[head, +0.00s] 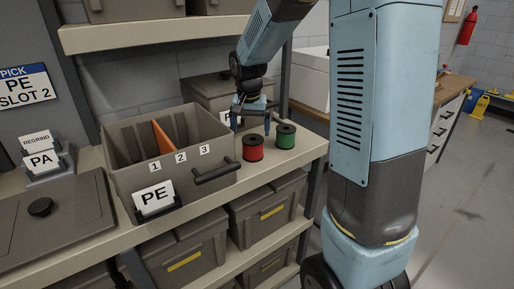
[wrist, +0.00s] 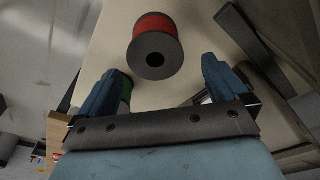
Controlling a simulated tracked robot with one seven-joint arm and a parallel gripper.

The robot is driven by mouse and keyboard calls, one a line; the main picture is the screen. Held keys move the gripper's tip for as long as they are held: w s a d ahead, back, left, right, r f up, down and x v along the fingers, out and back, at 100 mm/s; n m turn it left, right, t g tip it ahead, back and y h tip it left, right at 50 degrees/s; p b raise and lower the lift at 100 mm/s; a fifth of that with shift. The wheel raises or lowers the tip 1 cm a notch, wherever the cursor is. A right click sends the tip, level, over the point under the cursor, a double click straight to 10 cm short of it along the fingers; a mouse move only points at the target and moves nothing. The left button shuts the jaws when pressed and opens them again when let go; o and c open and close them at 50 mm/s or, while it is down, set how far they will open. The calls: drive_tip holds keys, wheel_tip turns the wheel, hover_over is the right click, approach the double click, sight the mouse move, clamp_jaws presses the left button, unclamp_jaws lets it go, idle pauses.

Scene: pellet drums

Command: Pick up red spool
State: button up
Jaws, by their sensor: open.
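The red spool (head: 253,148) stands upright on the shelf top, just right of the grey crate's handle. It also shows in the wrist view (wrist: 157,31), with its dark flange and centre hole facing the camera. My gripper (head: 252,115) is open and empty, above and slightly behind the spools. In the wrist view its two blue fingers (wrist: 166,72) are spread, and the red spool lies beyond their tips, between them in the picture. The green spool (head: 286,136) stands close to the right of the red one. In the wrist view it is partly hidden behind the left finger (wrist: 126,91).
A grey crate (head: 125,181) marked PE, with slots 1, 2, 3 and an orange divider (head: 163,137), stands left of the spools. A lidded bin (head: 198,92) is behind. A sign (head: 22,86) reads PICK PE SLOT 2. Bare shelf (head: 308,150) lies right of the spools.

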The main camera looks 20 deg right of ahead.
sight(252, 143)
drive_tip(key=shift+w+d+f, duration=0.15)
drive_tip(key=shift+f, duration=1)
drive_tip(key=shift+w+d+f, duration=0.15)
drive_tip(key=shift+f, duration=1.05)
drive_tip(key=shift+w+d+f, duration=0.15)
drive_tip(key=shift+f, duration=1)
drive_tip(key=shift+c, duration=0.2)
drive_tip(key=c, duration=1)
drive_tip(key=shift+r, duration=0.15)
